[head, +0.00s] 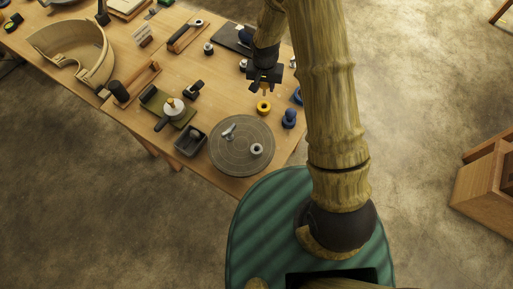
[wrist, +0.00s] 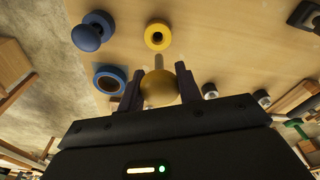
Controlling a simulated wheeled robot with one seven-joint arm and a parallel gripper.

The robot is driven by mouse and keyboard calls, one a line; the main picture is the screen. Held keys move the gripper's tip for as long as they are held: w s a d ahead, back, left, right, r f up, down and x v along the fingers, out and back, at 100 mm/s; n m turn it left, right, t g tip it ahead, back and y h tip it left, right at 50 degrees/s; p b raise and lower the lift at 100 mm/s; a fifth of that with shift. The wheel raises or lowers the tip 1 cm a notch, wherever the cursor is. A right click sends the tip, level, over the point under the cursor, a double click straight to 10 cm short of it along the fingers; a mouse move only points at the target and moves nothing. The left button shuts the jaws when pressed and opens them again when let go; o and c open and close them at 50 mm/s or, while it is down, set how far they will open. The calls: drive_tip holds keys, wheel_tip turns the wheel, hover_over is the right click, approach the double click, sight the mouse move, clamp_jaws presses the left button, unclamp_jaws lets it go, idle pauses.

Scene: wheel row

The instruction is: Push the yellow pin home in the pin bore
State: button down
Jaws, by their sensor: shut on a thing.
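My gripper (wrist: 157,92) is shut on the yellow pin's round head (wrist: 158,88). The pin's thin shank (wrist: 158,62) points away from the jaws. In the wrist view the shank tip shows just below the yellow ring (wrist: 148,40) with the dark pin bore at its centre. The tip appears outside the bore; its height above the table is hard to tell. In the head view my gripper (head: 264,88) is over the table, just behind the yellow ring (head: 263,111). The pin is too small there to make out clearly.
A blue knob (wrist: 88,38) and a blue ring (wrist: 98,78) stand left of the yellow ring in the wrist view. In the head view, a round grey turntable (head: 225,160) and a dark tray (head: 190,143) lie nearer the front edge. Tools crowd the table's left part.

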idle(0.8)
drive_tip(key=shift+r+p, duration=2.55)
drive_tip(key=shift+r, duration=1.15)
drive_tip(key=s+a+b, duration=0.3)
drive_tip(key=s+b, duration=0.1)
drive_tip(key=s, duration=1.6)
drive_tip(key=shift+s+a+b, duration=0.2)
drive_tip(key=shift+s+b, duration=0.1)
drive_tip(key=shift+f+b, duration=2.3)
drive_tip(key=shift+f, duration=0.6)
drive_tip(key=shift+w+f, duration=0.1)
drive_tip(key=shift+f, duration=0.4)
